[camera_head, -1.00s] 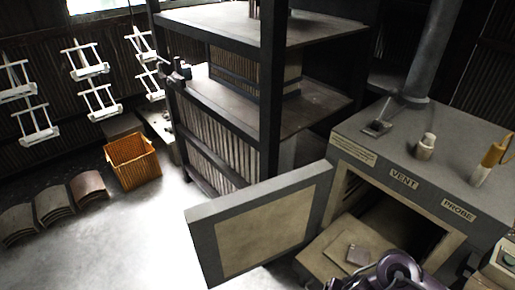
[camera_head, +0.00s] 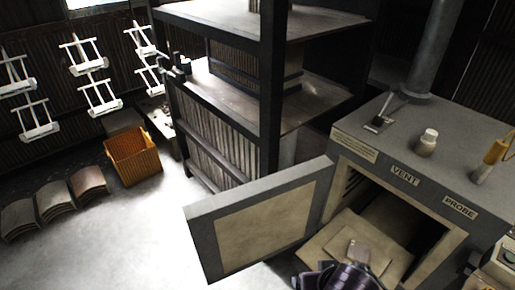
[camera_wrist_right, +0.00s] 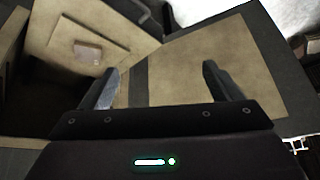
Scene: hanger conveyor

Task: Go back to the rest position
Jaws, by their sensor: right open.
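My right gripper (camera_wrist_right: 160,75) is open and empty, its two fingers apart over the open kiln door (camera_wrist_right: 205,65). My dark purple right arm shows at the bottom edge of the head view, in front of the kiln's opening. The small tile (camera_head: 357,253) lies flat on the pale kiln shelf (camera_head: 335,235), and it also shows in the right wrist view (camera_wrist_right: 88,52), clear of the fingers. The head view does not show my left gripper.
The grey kiln (camera_head: 425,165) with VENT and PROBE labels stands at the right, its door (camera_head: 262,222) swung open to the left. A dark rack (camera_head: 215,130) stands behind. An orange crate (camera_head: 133,158), stacked curved tiles (camera_head: 55,202) and hanging white carriers (camera_head: 86,56) are at the left. Floor between is clear.

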